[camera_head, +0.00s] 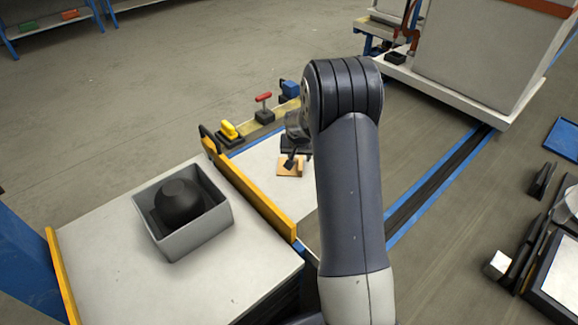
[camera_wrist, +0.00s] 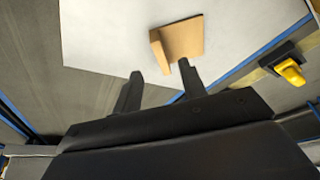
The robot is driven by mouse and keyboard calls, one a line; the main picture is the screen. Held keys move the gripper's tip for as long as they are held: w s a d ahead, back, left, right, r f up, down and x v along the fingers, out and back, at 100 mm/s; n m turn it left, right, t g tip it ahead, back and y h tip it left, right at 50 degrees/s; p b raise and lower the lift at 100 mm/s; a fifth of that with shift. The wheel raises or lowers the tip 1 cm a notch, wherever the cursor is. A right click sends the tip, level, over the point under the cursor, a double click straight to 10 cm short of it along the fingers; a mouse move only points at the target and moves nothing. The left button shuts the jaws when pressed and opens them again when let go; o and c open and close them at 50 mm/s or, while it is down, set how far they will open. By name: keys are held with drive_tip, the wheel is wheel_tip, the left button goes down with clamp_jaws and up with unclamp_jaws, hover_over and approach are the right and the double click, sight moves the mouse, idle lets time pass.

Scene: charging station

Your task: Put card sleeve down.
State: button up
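The card sleeve (camera_head: 290,170) is a small tan, folded piece on the white panel in the head view. In the wrist view the card sleeve (camera_wrist: 184,38) shows a flat face and a raised edge on its left, just beyond the fingertips. My gripper (camera_wrist: 160,69) has its two dark fingers apart, with a gap on both sides of the raised edge. I see no finger closed on it. In the head view my gripper (camera_head: 291,160) is small and partly hidden by my arm, right at the sleeve.
The white panel (camera_head: 258,165) has a blue edge. A yellow-handled item (camera_head: 229,130), a red-handled item (camera_head: 264,108) and a blue item (camera_head: 290,88) stand along its far edge. A yellow rail (camera_head: 262,205) borders the near table, which carries a grey bin (camera_head: 212,232) holding a black round object (camera_head: 180,202).

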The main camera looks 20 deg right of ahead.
sight(300, 167)
drive_tip(key=x, duration=0.4)
drive_tip(key=b+x, duration=0.1)
drive_tip(key=x, duration=0.3)
drive_tip(key=shift+s+d+f, duration=0.15)
drive_tip(key=shift+f, duration=0.15)
drive_tip(key=shift+c, duration=0.3)
clamp_jaws()
